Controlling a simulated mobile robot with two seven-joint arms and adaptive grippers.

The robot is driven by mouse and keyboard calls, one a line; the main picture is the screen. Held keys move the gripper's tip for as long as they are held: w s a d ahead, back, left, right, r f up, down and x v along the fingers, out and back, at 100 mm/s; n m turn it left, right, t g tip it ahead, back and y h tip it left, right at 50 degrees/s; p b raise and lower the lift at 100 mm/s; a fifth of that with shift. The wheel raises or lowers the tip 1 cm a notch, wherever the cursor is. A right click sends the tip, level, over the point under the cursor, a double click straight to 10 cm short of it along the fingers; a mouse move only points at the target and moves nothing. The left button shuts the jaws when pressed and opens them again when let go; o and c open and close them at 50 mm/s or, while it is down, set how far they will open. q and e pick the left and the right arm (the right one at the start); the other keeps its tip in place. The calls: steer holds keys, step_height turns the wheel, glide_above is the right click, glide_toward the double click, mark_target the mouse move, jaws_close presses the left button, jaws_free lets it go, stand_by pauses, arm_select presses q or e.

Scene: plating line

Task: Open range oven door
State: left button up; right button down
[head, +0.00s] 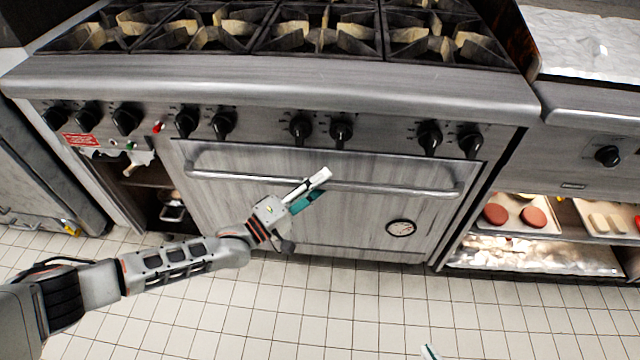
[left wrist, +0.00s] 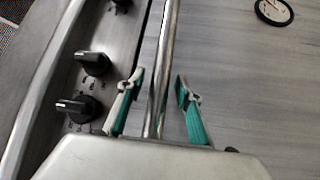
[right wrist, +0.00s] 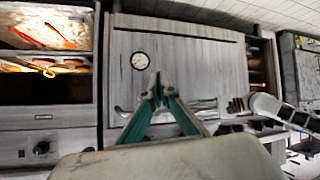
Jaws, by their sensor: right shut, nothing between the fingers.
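The range oven door (head: 260,215) is shut, a wide brushed-metal panel under the knob row. Its long bar handle (head: 400,188) runs across the top of the door. My left gripper (head: 308,190) is at the middle of the handle. In the left wrist view the handle (left wrist: 165,45) passes between the fingers of the left gripper (left wrist: 160,95), which are apart, with a gap on each side. My right gripper (right wrist: 157,92) is shut and empty, away from the door; only its tip shows at the bottom of the head view (head: 430,352).
Black knobs (head: 340,130) line the panel just above the handle. A round dial (head: 401,228) is on the door's lower right. Shelves with trays of patties (head: 515,213) stand open at the right. The tiled floor (head: 320,315) before the door is clear.

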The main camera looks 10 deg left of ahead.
arm_select(q)
jaws_close()
arm_select(e)
steer(key=shift+f, duration=0.15)
arm_select(q)
steer(key=shift+s, duration=0.1)
